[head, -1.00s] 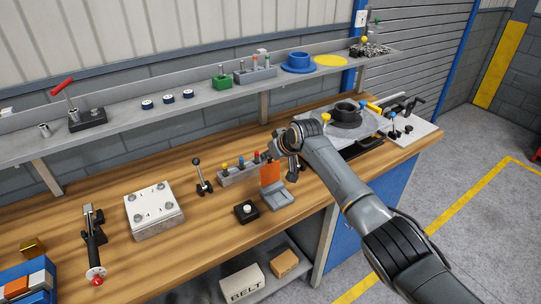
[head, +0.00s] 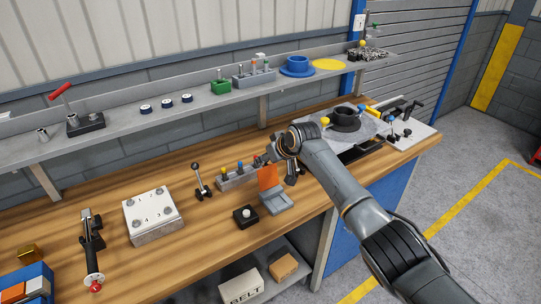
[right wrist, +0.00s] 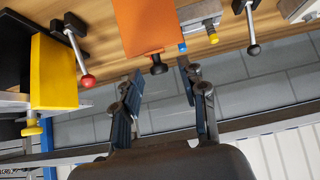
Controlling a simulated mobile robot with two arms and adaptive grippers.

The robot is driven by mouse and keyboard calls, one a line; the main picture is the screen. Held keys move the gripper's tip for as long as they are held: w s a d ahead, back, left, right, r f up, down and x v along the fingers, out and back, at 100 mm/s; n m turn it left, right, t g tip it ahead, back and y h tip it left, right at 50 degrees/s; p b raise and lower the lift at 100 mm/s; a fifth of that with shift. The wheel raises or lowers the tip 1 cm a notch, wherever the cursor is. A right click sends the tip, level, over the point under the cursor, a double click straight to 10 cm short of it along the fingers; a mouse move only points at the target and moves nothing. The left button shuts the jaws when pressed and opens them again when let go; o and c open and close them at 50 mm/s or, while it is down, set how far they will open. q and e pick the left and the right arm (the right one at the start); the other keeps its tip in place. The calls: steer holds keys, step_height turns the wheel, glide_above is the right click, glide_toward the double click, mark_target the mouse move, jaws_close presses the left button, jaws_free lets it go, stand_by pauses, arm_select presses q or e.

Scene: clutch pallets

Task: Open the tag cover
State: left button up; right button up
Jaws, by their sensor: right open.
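The tag cover is an orange flap (head: 268,177) standing up at the back edge of a small grey box (head: 277,201) on the bench. The box's grey tray part is exposed in front of it. In the right wrist view the orange flap (right wrist: 145,25) fills the upper middle. My right gripper (head: 277,166) is just behind and above the flap. My left gripper is out of view.
A block with coloured-knob pegs (head: 237,179) and a black-knobbed lever (head: 201,181) stand left of the box. A black push button (head: 245,216) sits in front-left. A white numbered plate (head: 152,214) and a toggle clamp (head: 92,250) are farther left. A shelf (head: 205,92) runs behind.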

steer(key=v, duration=1.2)
steer(key=shift+w+a+r, duration=0.1)
